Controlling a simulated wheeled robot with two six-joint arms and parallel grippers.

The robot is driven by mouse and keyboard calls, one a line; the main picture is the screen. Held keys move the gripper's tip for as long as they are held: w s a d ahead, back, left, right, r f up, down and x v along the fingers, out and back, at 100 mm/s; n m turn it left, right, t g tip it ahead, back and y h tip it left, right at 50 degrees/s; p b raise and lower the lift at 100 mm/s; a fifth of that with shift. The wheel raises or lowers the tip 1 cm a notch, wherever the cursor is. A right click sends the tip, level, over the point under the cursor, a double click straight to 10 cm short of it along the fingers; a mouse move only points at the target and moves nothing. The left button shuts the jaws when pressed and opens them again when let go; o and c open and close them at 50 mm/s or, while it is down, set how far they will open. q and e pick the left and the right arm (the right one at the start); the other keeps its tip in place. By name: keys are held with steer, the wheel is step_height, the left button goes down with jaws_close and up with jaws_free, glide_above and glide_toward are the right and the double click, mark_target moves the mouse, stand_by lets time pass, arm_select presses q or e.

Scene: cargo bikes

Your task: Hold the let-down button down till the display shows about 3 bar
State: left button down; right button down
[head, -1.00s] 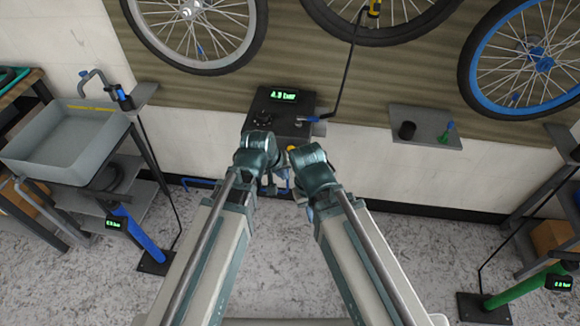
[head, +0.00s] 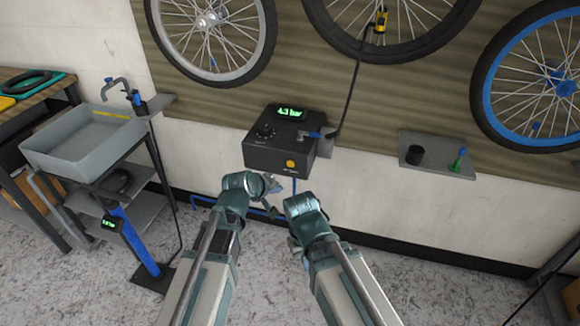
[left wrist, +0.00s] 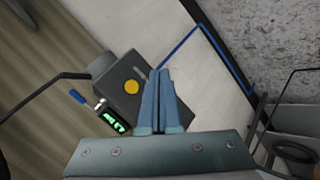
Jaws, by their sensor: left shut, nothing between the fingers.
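The dark control box (head: 262,155) is mounted on the wall, and its green display (head: 290,112) reads 4.3 bar. A round yellow button (head: 290,163) on the box's front face is uncovered. It also shows in the left wrist view (left wrist: 131,87), left of the fingertips. My left gripper (head: 274,184) is shut and empty, just below the box and apart from the button in the head view. Its closed fingers (left wrist: 159,72) overlap the box's edge in the left wrist view. My right gripper (head: 296,248) is lower right; its fingers are mostly hidden.
A black knob (head: 265,131) and a blue-handled lever (head: 311,134) sit on the box. A hose (head: 350,90) runs up to a yellow fitting at a wheel. A small shelf (head: 437,152) is to the right, a sink (head: 88,142) to the left. Blue pipe runs low along the wall.

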mark_target(290, 167)
arm_select(q)
steer(key=shift+w+d, duration=0.1)
steer(key=shift+w, duration=0.05)
steer(key=shift+w+d, duration=0.45)
steer(key=shift+w, duration=0.9)
steer(key=shift+w+d, duration=0.4)
steer(key=shift+w, duration=0.95)
steer(key=shift+w+d, duration=0.45)
steer(key=shift+w, duration=0.9)
steer(key=shift+w+d, duration=0.15)
steer(key=shift+w, duration=0.2)
steer(key=shift+w+d, duration=0.15)
steer(key=shift+w, duration=0.35)
stand_by(2.9)
